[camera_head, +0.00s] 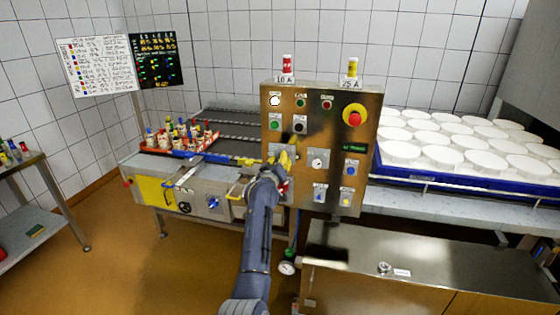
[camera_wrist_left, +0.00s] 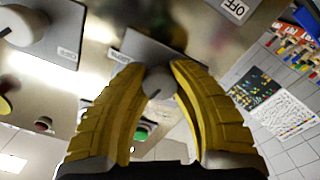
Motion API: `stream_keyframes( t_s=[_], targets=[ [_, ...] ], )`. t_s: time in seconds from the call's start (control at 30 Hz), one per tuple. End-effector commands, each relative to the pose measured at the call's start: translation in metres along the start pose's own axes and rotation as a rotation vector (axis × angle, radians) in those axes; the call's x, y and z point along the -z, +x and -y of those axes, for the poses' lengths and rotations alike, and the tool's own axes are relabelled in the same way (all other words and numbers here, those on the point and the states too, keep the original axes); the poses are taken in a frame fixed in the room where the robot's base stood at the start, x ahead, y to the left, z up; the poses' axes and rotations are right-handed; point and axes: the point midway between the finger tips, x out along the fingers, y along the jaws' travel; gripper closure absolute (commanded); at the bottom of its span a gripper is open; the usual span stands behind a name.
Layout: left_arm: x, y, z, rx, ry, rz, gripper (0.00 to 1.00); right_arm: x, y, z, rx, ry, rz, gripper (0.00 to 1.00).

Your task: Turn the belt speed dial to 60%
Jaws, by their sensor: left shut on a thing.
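The control panel (camera_head: 332,133) stands upright in the middle of the head view, with several buttons and knobs. My left gripper (camera_head: 284,161) is at the panel's left column, below the green button, and hides the control there. In the left wrist view, the yellow fingers of my left gripper (camera_wrist_left: 158,72) are closed around a round grey dial (camera_wrist_left: 158,84) with a dark pointer line. A grey label plate (camera_wrist_left: 130,45) lies behind it; its scale and reading cannot be made out. My right gripper is not in view.
A similar dial (camera_head: 317,160) sits just right of the gripper, with a blue knob (camera_head: 351,168) beyond. A red emergency button (camera_head: 355,116) is at upper right. The conveyor (camera_head: 234,149) with a crate of bottles (camera_head: 150,149) is left; white moulds (camera_head: 440,156) fill a blue tray right.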

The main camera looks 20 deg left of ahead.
Motion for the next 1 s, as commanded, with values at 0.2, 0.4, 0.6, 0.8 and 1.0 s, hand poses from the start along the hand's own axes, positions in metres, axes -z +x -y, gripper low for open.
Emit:
stream_keyframes(
  t_s=[0.2, 0.4, 0.6, 0.8, 1.0],
  targets=[
    [-0.0058, -0.0006, 0.0011, 0.003, -0.118, 0.01, 1.0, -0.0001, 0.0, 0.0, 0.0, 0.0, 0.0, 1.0],
    [-0.0064, -0.0006, 0.001, 0.003, -0.177, 0.011, 1.0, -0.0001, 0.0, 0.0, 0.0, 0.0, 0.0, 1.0],
    [-0.0069, -0.0006, 0.0009, 0.003, -0.201, 0.012, 1.0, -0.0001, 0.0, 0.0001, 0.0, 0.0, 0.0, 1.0],
    [-0.0073, -0.0006, 0.0008, 0.003, -0.203, 0.013, 1.0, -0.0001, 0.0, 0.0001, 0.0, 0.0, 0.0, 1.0],
    [-0.0077, -0.0007, 0.0007, 0.003, -0.202, 0.013, 0.71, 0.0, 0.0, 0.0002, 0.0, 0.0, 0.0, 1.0]
  ],
)
